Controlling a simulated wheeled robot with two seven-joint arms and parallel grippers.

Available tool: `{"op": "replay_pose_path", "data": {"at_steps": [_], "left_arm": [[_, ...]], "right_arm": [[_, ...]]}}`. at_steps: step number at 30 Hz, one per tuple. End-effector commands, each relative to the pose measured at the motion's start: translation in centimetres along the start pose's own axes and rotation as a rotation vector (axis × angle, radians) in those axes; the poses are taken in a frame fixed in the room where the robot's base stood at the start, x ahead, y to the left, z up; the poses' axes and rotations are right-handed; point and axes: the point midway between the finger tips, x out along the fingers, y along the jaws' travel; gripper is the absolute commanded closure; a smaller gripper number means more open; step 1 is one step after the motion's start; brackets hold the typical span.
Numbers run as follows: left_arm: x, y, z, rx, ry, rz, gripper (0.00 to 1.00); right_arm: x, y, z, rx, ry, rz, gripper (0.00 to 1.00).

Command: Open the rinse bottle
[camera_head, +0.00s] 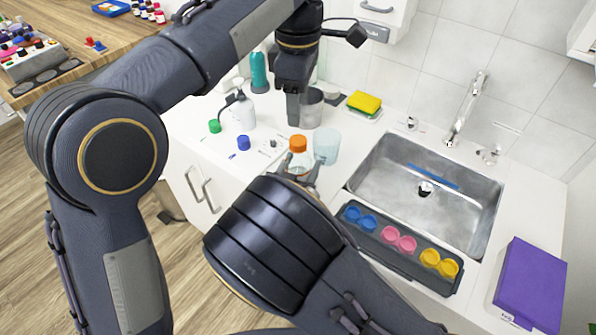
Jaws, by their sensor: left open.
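A clear bottle with an orange cap (298,144) stands on the white counter left of the sink; I take it to be the rinse bottle. The cap is on it. My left gripper (293,119) is open and points down above the cap, with a gap between them. My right gripper (298,180) is low at the bottle, with a finger showing on either side of it. My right wrist hides the bottle's lower part and most of that gripper, so I cannot tell whether it grips.
A clear cup (326,146) stands close right of the bottle, a grey cup (308,108) behind. A white pump bottle (240,112), green cap (214,126) and blue cap (243,143) are left. The sink (388,160) and a dark tray (385,252) are right.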

Motion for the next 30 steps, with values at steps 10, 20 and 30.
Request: {"op": "replay_pose_path", "data": {"at_steps": [10, 20, 30], "left_arm": [[0.0, 0.0, 0.0, 0.009, 0.0, 0.0, 0.5], [0.08, 0.01, 0.01, 0.517, -0.001, -0.003, 0.5], [0.16, 0.0, 0.03, 1.424, -0.003, -0.005, 0.5]], "right_arm": [[-0.02, 0.0, -0.01, 0.0, 0.0, 0.0, 1.0], [-0.02, -0.01, -0.01, 0.0, 0.0, 0.0, 1.0], [-0.01, -0.01, -0.02, 0.0, 0.0, 0.0, 1.0]]}}
